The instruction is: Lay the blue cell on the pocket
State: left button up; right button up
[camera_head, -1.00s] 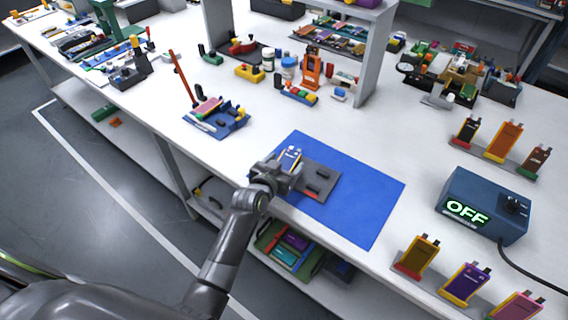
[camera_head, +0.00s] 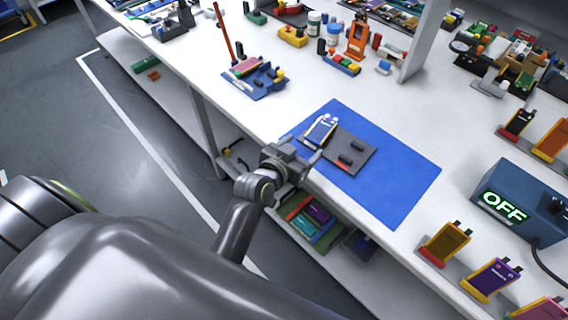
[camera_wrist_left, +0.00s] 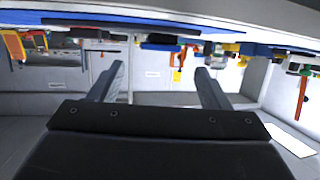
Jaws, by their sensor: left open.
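The blue cell (camera_head: 320,130), with a yellow edge and pale tabs, lies at the upper left part of a dark grey plate (camera_head: 351,174) on the blue mat. It looks flat, but the pocket's outline under it is hidden, so I cannot tell how exactly it sits. My left gripper (camera_head: 304,154) is at the mat's near left edge, just short of the cell and apart from it. Its two fingers are spread and empty, as the left wrist view (camera_wrist_left: 160,70) also shows. My right gripper is not in view.
Two dark blocks (camera_head: 351,152) stand on the plate. A blue holder (camera_head: 254,82) with tools is to the left. A blue box reading OFF (camera_head: 510,202) and racks of cells (camera_head: 443,243) are on the right. The mat's right part (camera_head: 400,180) is clear.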

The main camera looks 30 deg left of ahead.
pick_arm(q)
jog(key=v, duration=0.8)
jog(key=shift+b, duration=0.45)
